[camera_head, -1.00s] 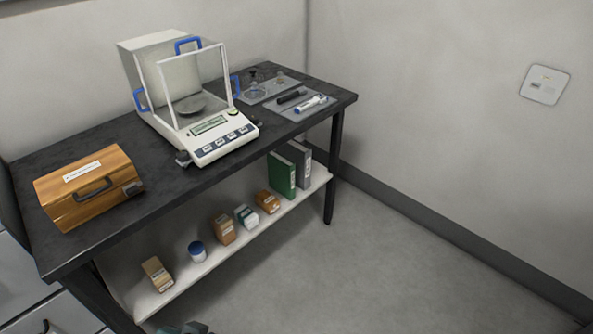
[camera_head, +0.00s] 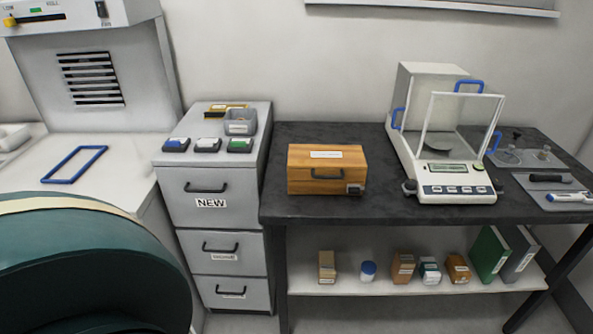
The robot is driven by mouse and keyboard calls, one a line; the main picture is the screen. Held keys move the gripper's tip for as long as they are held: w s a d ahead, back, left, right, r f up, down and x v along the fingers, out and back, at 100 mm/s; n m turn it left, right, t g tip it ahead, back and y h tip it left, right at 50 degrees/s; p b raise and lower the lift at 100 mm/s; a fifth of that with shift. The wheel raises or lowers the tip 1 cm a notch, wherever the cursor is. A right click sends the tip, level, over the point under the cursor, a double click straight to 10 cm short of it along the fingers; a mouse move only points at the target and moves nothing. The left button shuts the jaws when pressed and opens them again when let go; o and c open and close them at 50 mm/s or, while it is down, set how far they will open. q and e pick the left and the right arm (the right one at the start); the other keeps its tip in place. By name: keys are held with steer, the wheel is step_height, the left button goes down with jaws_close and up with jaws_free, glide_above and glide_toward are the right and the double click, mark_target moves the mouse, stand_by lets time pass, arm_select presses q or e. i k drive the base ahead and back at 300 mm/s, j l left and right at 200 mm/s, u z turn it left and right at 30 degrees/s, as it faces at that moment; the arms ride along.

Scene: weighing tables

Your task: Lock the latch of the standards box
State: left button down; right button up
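The standards box (camera_head: 300,178) is a wooden box with a white label on its lid and a dark handle on its front. It stands shut on the left part of the black table (camera_head: 375,208). A small dark latch (camera_head: 355,188) sits at the lower right of its front; whether it is locked is too small to tell. Neither of my grippers shows in the head view.
A balance (camera_head: 457,193) with a glass shield stands right of the box. A grey drawer cabinet (camera_head: 180,214) adjoins the table's left end. A green rounded shape (camera_head: 90,270) fills the lower left. Bottles and binders stand on the lower shelf (camera_head: 330,289).

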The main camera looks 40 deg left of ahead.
mark_target(352, 190)
steer(key=u, duration=1.05)
steer(key=j+z, duration=0.3)
steer(key=j, duration=0.3)
steer(key=i, duration=0.05)
